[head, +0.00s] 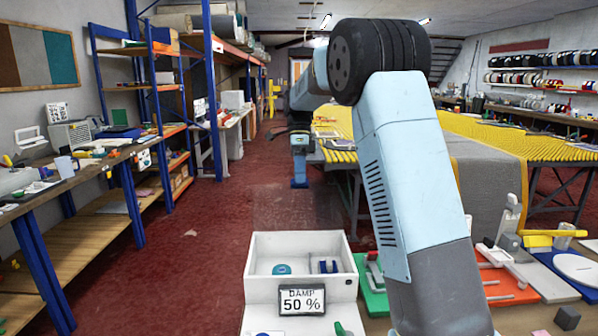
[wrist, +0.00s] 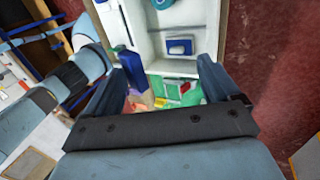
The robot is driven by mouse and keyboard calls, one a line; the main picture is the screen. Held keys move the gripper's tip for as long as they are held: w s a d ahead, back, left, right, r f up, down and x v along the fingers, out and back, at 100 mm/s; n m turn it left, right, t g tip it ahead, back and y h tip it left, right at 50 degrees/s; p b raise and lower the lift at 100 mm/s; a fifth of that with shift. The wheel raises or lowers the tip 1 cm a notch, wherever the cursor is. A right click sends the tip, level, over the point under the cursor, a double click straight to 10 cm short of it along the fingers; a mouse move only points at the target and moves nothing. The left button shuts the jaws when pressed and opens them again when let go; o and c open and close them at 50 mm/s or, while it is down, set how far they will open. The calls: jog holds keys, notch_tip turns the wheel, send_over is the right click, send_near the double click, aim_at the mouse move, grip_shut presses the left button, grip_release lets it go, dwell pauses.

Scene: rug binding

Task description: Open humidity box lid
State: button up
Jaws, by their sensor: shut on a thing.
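The white humidity box (head: 265,239) stands at the bottom middle of the head view, with a "DAMP 50 %" sign (head: 302,301) on its front. Its inside is visible, with a teal round thing (head: 282,269) and a blue thing (head: 328,267) in it. No lid covers this opening. The wrist view also shows the white box (wrist: 213,30), with the blue thing (wrist: 180,46) inside. My gripper (wrist: 160,60) is beside or over the box, its two fingers apart. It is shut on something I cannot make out. A dark blue block (wrist: 132,70) shows against the left finger.
Green and red items (wrist: 178,90) lie close by in the wrist view. A green tray (head: 374,290) and orange board (head: 505,285) lie right of the box. A workbench (head: 95,190) runs along the left wall. Red floor (head: 190,235) lies clear between.

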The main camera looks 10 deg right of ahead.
jog(key=shift+w+d+r, duration=0.15)
jog(key=shift+w+r, duration=0.1)
jog(key=shift+w, duration=0.1)
jog(key=c, duration=0.3)
jog(key=v, duration=1.2)
jog(key=shift+s, duration=0.15)
jog(key=shift+c, duration=0.6)
jog(key=shift+r, duration=0.55)
